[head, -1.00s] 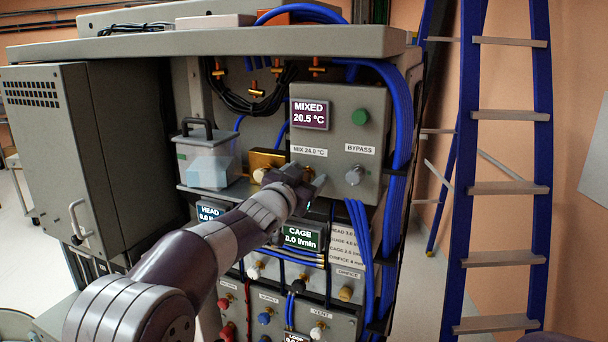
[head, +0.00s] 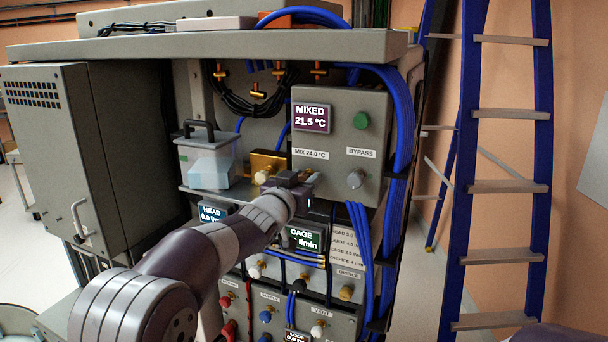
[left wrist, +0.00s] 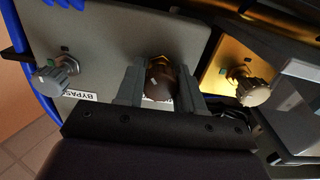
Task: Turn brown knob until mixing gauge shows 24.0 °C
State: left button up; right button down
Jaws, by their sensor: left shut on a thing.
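The mixing gauge (head: 311,117) on the grey panel box reads MIXED 21.5 °C in the head view. Below it a label (head: 311,154) reads MIX 24.0 °C. The brown knob (left wrist: 159,82) shows in the left wrist view between the two fingers of my left gripper (left wrist: 156,88). My left gripper is shut on this knob. In the head view my left gripper (head: 300,180) is at the panel's lower left and mostly hides the knob. My right gripper is not in view.
A grey BYPASS knob (head: 356,178) sits right of my gripper, with a green button (head: 361,121) above it. A white knob (head: 262,177) on a brass block is close on the left. Blue hoses (head: 401,140) run down the right side. A blue ladder (head: 507,190) stands at right.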

pick_arm(q)
jog(key=n+p, duration=0.1)
jog(key=n, duration=0.2)
jog(key=shift+r+p, duration=0.35)
jog(key=shift+n+p, duration=0.6)
jog(key=shift+n, duration=1.3)
jog(key=o, duration=1)
jog(key=shift+a+f, duration=0.1)
jog(key=shift+o, duration=0.2)
jog(key=shift+f, duration=0.15)
